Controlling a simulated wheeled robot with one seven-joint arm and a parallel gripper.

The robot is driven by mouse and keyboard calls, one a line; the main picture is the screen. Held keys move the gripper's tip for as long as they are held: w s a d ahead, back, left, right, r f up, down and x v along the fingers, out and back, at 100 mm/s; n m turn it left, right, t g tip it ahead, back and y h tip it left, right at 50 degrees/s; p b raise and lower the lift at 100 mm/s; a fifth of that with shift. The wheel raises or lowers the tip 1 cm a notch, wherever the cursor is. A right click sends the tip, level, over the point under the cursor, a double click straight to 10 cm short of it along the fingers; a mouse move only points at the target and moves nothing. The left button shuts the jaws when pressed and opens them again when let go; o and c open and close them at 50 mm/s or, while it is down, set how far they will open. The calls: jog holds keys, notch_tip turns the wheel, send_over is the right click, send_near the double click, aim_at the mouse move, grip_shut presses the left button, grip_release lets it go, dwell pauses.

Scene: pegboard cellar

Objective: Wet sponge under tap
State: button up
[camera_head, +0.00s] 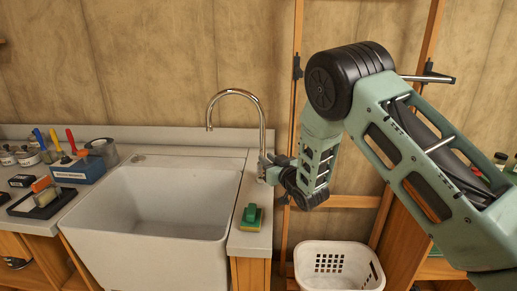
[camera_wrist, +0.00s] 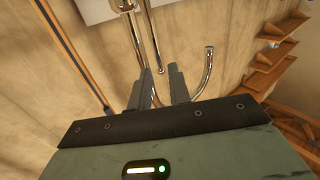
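The green sponge (camera_head: 251,218), with a yellow lower layer, lies on the counter strip right of the sink. The white sink (camera_head: 160,215) looks empty in the part I see. The curved chrome tap (camera_head: 236,94) rises behind the sponge, its spout pointing towards the sink; no water shows. My gripper (camera_head: 268,164) is at the lower part of the tap, behind the sponge and apart from it. In the wrist view, the fingers of my gripper (camera_wrist: 157,86) are spread, with chrome tap parts (camera_wrist: 152,35) beyond and between them. I cannot tell whether they touch. The sponge is out of the wrist view.
A white basket (camera_head: 338,268) stands low on the right. Left of the sink are a blue tool holder (camera_head: 78,171) with coloured handles, a black tray (camera_head: 44,204) and several small jars. A wooden post (camera_head: 291,120) stands close behind my arm.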

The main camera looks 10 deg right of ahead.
jog(key=p+x, duration=0.1)
jog(key=x, duration=0.5)
jog(key=shift+w, duration=0.2)
